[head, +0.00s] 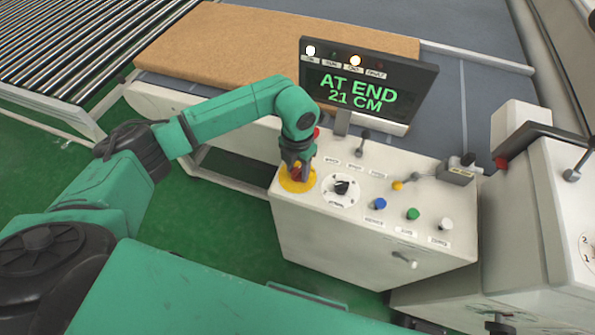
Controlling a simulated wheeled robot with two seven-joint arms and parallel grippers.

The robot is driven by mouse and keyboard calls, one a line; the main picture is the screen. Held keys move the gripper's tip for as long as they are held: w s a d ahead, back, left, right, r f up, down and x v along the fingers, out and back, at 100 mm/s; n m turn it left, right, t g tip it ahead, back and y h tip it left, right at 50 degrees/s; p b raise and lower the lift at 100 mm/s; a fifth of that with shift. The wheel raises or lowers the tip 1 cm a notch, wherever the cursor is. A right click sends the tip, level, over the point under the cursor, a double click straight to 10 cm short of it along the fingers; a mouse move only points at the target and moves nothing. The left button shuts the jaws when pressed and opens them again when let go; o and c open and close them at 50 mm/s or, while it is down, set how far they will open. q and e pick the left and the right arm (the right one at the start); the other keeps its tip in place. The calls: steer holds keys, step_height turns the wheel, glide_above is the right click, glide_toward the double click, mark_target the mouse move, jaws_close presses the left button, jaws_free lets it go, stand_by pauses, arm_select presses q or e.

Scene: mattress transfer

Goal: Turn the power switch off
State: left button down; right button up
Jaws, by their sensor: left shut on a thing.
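A white control console (345,240) stands in front of me. On its top left is a yellow disc (289,188) with a red knob (297,175). My left gripper (297,172) reaches down onto the disc and is shut on the red knob, mostly hiding it. A black rotary selector (342,187) on a white dial sits just right of it. The labels are too small to read, so I cannot tell from them which control is the power switch. The display (365,85) reads "AT END 21 CM", with a white and an orange lamp lit above. My right gripper is not in view.
Blue (380,204), green (413,214) and white (446,224) buttons line the console's right front. A brown mattress (240,50) lies behind, beside a roller conveyor (75,40). Another white cabinet (520,215) stands right.

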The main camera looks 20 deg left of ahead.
arm_select(q)
steer(key=n+b, duration=0.3)
steer(key=n, duration=0.3)
steer(key=shift+w+n, duration=0.1)
steer(key=shift+n, duration=0.2)
steer(key=n+b, duration=0.2)
steer(key=n, duration=0.2)
steer(key=shift+r+n+b, duration=0.15)
steer(key=shift+n+b, duration=0.25)
steer(key=shift+n, duration=0.7)
steer(key=shift+c, duration=1.8)
jaws_free()
